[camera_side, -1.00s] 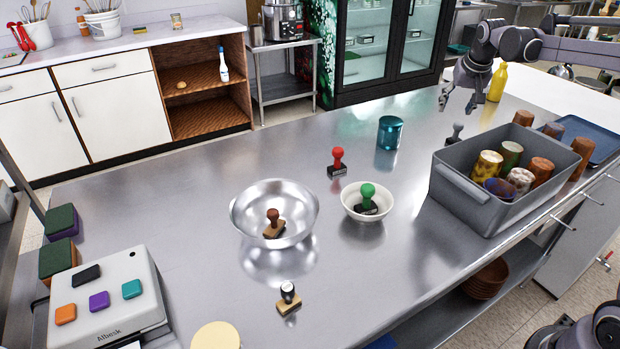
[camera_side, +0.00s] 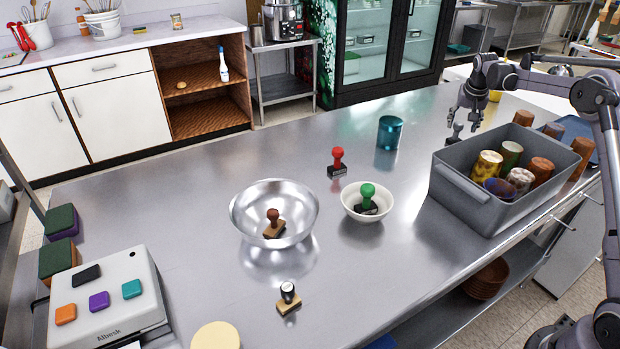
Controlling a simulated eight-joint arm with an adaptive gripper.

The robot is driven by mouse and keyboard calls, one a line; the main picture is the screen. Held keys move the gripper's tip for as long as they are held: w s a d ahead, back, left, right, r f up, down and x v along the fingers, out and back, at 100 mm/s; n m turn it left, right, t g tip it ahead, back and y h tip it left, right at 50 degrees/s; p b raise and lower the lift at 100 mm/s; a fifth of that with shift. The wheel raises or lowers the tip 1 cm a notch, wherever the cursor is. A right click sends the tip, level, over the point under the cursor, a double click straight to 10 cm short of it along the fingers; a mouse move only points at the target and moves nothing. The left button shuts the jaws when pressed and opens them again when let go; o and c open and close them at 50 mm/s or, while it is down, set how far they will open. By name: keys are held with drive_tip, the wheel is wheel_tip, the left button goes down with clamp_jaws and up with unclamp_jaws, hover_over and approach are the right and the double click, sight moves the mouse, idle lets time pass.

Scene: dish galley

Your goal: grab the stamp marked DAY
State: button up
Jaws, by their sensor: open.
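Several hand stamps are in view; I cannot read the word on any of them. A grey stamp (camera_side: 454,141) stands on the steel table behind the grey bin. My gripper (camera_side: 464,125) is open, fingers pointing down, just above or around this stamp; I cannot tell whether they touch. A red stamp (camera_side: 337,161) stands mid-table. A green stamp (camera_side: 368,197) is in a white bowl (camera_side: 349,211). A brown stamp (camera_side: 273,222) is in a metal bowl (camera_side: 240,213). A black-knobbed stamp with a wooden base (camera_side: 288,300) stands near the front.
A grey bin (camera_side: 468,198) with several cups stands on the table's right, close to my gripper. A teal canister (camera_side: 390,133) stands left of my gripper. A white device with coloured buttons (camera_side: 107,312) is front left. The table's left middle is clear.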

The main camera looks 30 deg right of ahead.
sight(459, 126)
drive_tip(key=shift+w+x, duration=0.2)
drive_tip(key=shift+x, duration=1.1)
drive_tip(key=shift+w+x, duration=0.2)
drive_tip(key=shift+x, duration=1.05)
clamp_jaws()
